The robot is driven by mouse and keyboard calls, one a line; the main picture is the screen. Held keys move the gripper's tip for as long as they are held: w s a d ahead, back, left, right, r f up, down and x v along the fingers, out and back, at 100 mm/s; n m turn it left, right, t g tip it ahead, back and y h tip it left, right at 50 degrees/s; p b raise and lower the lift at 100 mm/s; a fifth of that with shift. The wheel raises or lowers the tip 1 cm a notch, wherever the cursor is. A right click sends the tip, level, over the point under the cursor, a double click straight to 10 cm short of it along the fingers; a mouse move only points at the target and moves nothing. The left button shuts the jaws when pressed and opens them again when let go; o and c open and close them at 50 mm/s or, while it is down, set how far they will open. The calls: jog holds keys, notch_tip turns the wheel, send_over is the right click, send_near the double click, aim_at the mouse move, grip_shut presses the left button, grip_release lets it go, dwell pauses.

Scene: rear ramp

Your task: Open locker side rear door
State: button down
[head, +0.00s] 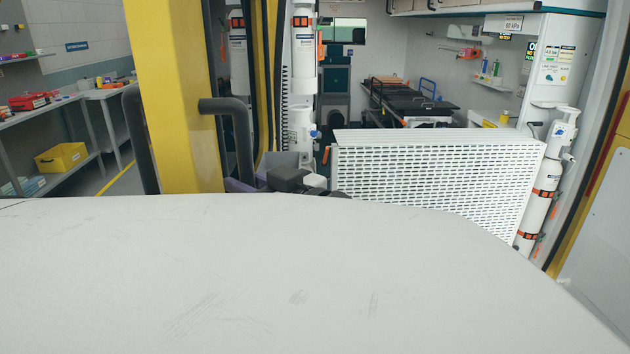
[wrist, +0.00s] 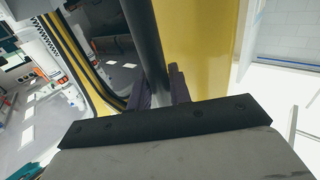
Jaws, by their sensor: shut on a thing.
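A yellow door panel (head: 172,90) stands left of centre in the head view, with dark grey bar handles on it. The right-hand handle (head: 235,112) bends out from the panel and runs down. My gripper shows as a purple finger (head: 240,185) at the foot of that bar, partly hidden by a pale surface in front. In the wrist view the dark bar (wrist: 144,40) runs down between the two purple fingers of my gripper (wrist: 160,88), which is shut on it. The yellow panel (wrist: 200,45) lies right behind the bar. I cannot see a latch.
The vehicle interior is in view to the right, with a stretcher (head: 405,98), a white perforated ramp (head: 435,172) folded upright and a white cylinder (head: 540,195). Shelves with a yellow bin (head: 61,158) stand at left. Floor (head: 125,184) shows between shelves and panel.

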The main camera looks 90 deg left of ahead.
jog(key=shift+s, duration=0.25)
jog(key=c, duration=1.3)
grip_release()
jog(key=shift+c, duration=0.2)
jog(key=shift+w, duration=0.1)
jog(key=b+v, duration=0.3)
jog(key=v, duration=1.1)
jog(key=shift+b, duration=0.4)
